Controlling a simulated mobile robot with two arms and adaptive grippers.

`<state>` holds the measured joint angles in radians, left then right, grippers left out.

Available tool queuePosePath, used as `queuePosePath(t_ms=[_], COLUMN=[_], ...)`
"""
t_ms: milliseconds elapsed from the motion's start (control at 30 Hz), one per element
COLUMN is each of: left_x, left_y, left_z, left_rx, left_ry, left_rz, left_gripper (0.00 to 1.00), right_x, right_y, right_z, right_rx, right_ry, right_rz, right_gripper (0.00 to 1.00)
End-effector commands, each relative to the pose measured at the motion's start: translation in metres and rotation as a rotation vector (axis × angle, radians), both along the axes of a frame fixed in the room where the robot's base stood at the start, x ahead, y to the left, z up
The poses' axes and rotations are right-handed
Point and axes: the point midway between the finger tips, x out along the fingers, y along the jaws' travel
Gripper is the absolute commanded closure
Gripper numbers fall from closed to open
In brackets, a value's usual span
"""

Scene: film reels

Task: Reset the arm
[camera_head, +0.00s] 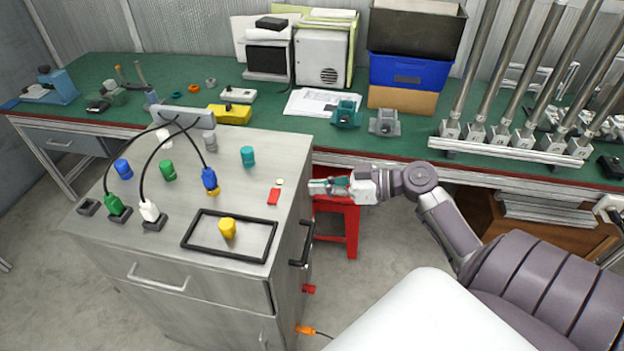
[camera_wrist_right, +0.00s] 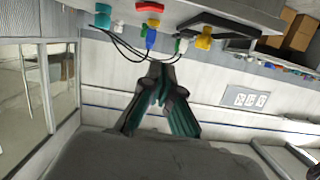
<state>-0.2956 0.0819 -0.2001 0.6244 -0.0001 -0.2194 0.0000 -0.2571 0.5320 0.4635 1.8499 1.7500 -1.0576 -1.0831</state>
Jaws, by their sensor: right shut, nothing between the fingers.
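My right gripper (camera_head: 318,186) is at the right edge of the grey metal cabinet (camera_head: 250,155), in front of the green bench. Its arm comes in from the right. In the right wrist view the gripper (camera_wrist_right: 166,70) has its fingertips together with nothing between them. The cabinet top and its items appear beyond the fingertips at the top of that view. My left gripper is not in view.
The cabinet top holds a yellow piece (camera_head: 227,228) in a black frame (camera_head: 262,253), several coloured pieces and cabled plugs. A red stool (camera_head: 352,225) stands under the gripper. The green bench (camera_head: 290,128) behind carries boxes and metal tubes.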

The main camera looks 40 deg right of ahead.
Motion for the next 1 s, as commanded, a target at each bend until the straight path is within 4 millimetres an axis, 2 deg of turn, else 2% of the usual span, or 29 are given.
queuePosePath(t_ms=[133,467,567,667,767,800,867,900,1000], left_x=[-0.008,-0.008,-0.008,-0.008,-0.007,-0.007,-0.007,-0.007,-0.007], left_y=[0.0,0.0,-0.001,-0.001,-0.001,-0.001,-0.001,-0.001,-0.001], left_z=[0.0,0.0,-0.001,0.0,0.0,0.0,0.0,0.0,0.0], left_rx=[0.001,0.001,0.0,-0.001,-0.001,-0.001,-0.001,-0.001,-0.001], left_ry=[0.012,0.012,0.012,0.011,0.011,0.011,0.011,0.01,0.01], left_rz=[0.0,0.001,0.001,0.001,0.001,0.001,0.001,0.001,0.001], left_gripper=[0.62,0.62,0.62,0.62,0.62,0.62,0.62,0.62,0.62], right_x=[0.0,0.0,0.002,0.005,0.001,-0.004,-0.014,-0.024,-0.055], right_y=[0.0,0.0,-0.003,-0.011,-0.021,-0.025,-0.027,-0.028,-0.026], right_z=[0.0,-0.001,-0.015,-0.056,-0.123,-0.153,-0.198,-0.228,-0.299], right_rx=[0.0,0.001,0.005,0.011,0.011,0.006,-0.009,-0.02,-0.066], right_ry=[0.0,0.002,0.035,0.13,0.28,0.346,0.444,0.507,0.652], right_rz=[0.0,-0.001,-0.025,-0.097,-0.205,-0.252,-0.318,-0.36,-0.451], right_gripper=[1.0,1.0,1.0,1.0,1.0,1.0,1.0,1.0,1.0])
